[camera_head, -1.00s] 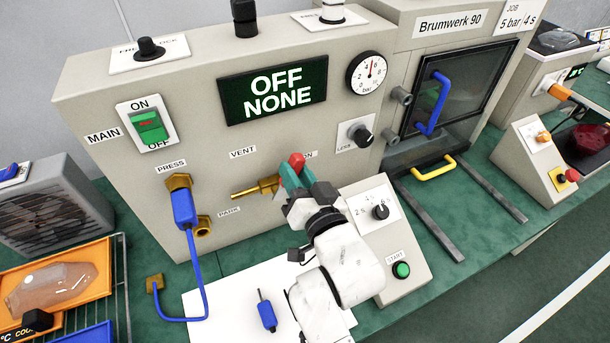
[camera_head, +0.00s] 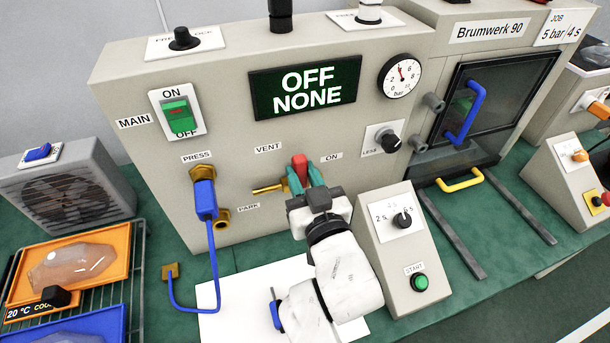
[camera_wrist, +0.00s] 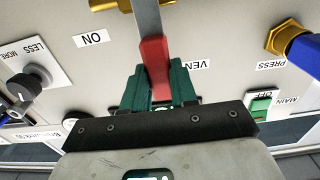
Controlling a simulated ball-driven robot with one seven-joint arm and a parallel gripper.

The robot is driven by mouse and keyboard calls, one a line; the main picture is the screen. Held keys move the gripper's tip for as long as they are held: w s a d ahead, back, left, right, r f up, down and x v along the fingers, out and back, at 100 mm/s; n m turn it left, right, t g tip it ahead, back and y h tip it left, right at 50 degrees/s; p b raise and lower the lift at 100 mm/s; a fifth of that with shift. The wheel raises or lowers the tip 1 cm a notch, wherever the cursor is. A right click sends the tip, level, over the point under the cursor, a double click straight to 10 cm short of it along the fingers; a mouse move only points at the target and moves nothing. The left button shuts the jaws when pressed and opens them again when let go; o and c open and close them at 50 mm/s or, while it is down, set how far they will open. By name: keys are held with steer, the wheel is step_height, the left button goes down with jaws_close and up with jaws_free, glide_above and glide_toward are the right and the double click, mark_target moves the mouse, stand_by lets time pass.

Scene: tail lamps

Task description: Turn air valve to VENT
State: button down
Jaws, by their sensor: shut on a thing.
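The air valve is a brass fitting (camera_head: 268,188) on the front panel, with a grey lever (camera_wrist: 147,18) that ends in a red grip (camera_head: 299,165). In the head view the red grip stands between the VENT label (camera_head: 267,148) and the ON label (camera_head: 332,156). My gripper (camera_head: 303,176) has its green fingers shut on the red grip. In the wrist view the red grip (camera_wrist: 155,66) sits between the fingers (camera_wrist: 160,88), with the labels upside down. My gripper and wrist hide the valve's middle in the head view.
A blue hose plug (camera_head: 205,198) sits in the PRESS port. A pressure gauge (camera_head: 401,76) and a black LESS knob (camera_head: 391,144) are to the right. A sloped START box (camera_head: 405,255) stands close to my wrist. The display (camera_head: 304,88) reads OFF NONE.

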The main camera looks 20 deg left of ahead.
steer(key=shift+w+r, duration=0.1)
steer(key=shift+r, duration=0.1)
steer(key=c, duration=1.1)
jaws_free()
steer(key=shift+o, duration=0.7)
steer(key=shift+a+f, duration=0.1)
steer(key=shift+a, duration=0.05)
steer(key=shift+o, duration=0.4)
steer(key=shift+f, duration=0.1)
steer(key=b+v, duration=0.1)
steer(key=v, duration=1)
